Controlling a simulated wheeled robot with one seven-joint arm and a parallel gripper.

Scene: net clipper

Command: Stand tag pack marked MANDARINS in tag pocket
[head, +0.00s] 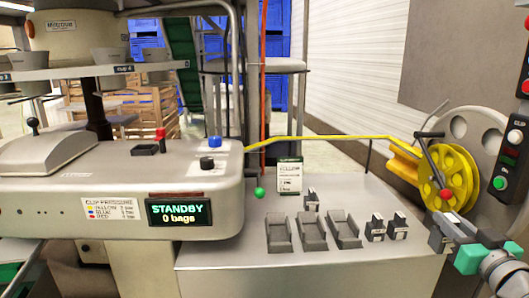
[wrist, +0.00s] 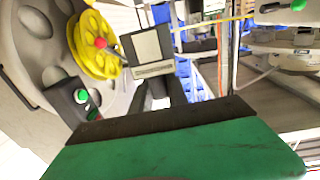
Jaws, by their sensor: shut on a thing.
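My gripper (head: 450,244), with green parts, is at the right of the head view, beyond the table's right edge. It is shut on a dark tag pack (wrist: 153,48) with a pale label, seen in the wrist view between dark fingers (wrist: 160,92). The label's print is too small to read, so I cannot confirm MANDARINS. Three grey open holders (head: 311,232) stand in a row on the table. A small dark open-topped box (head: 145,149) sits on the clipper's top; I cannot tell which of these is the tag pocket.
Other small tag packs stand behind the holders (head: 311,199) and to their right (head: 386,227). A white card (head: 290,174) stands at the back. A yellow wheel (head: 452,175) and a panel with a green button (head: 500,183) are near my gripper. The table front is clear.

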